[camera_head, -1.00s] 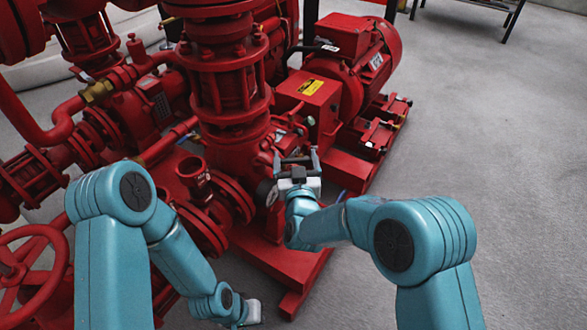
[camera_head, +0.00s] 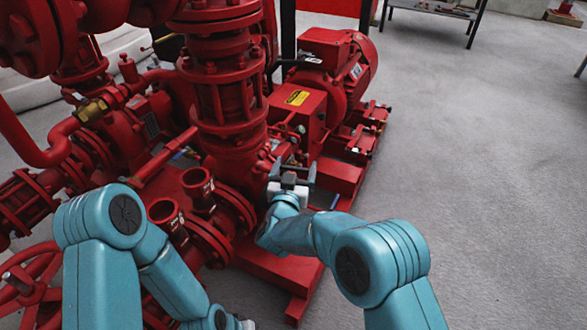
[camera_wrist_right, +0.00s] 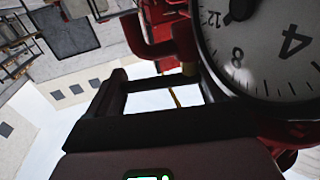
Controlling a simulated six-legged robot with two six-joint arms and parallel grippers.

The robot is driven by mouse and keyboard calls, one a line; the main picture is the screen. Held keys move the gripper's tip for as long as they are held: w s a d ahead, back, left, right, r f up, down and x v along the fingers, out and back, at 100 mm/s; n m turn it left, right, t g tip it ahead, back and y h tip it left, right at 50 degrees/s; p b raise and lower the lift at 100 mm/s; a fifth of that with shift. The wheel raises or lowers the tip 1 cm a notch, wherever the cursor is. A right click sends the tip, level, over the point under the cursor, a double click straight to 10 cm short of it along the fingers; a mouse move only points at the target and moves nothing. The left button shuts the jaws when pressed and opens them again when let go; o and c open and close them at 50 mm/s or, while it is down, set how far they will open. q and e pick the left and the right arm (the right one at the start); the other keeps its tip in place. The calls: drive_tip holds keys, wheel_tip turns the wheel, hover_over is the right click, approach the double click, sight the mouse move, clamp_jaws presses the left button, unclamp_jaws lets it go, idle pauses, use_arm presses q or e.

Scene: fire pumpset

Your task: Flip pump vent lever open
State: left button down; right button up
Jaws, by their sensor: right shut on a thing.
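The red pump (camera_head: 250,175) stands in front of me. My right gripper (camera_head: 293,170) is at its near right side, its two dark fingers spread across a small gap. In the right wrist view the dark fingers (camera_wrist_right: 163,84) stand on either side of a narrow dark crossbar, with a thin yellow strip (camera_wrist_right: 174,98) behind it. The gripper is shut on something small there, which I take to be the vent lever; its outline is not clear. My left gripper (camera_head: 243,323) is cut off at the bottom edge, so its fingers are hidden.
A white-faced dial gauge (camera_wrist_right: 265,45) is close to the right gripper's fingers. The red motor (camera_head: 335,70) stands behind the pump. Red pipes and a handwheel (camera_head: 30,285) fill the left. The grey floor (camera_head: 480,170) at the right is open.

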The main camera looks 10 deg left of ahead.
sight(295, 167)
use_arm(q)
drive_tip(key=shift+a, duration=0.15)
use_arm(e)
drive_tip(key=shift+r, duration=0.15)
drive_tip(key=o, duration=1.3)
drive_tip(key=shift+w, duration=0.1)
use_arm(q)
wheel_tip(295, 167, up, 7)
drive_tip(key=s+d+p, duration=0.1)
drive_tip(key=s+p, duration=0.1)
drive_tip(key=p, duration=0.5)
drive_tip(key=shift+d+g, duration=0.3)
drive_tip(key=shift+g, duration=0.1)
use_arm(e)
wheel_tip(295, 167, up, 20)
drive_tip(key=shift+f, duration=0.1)
use_arm(q)
drive_tip(key=shift+p, duration=0.3)
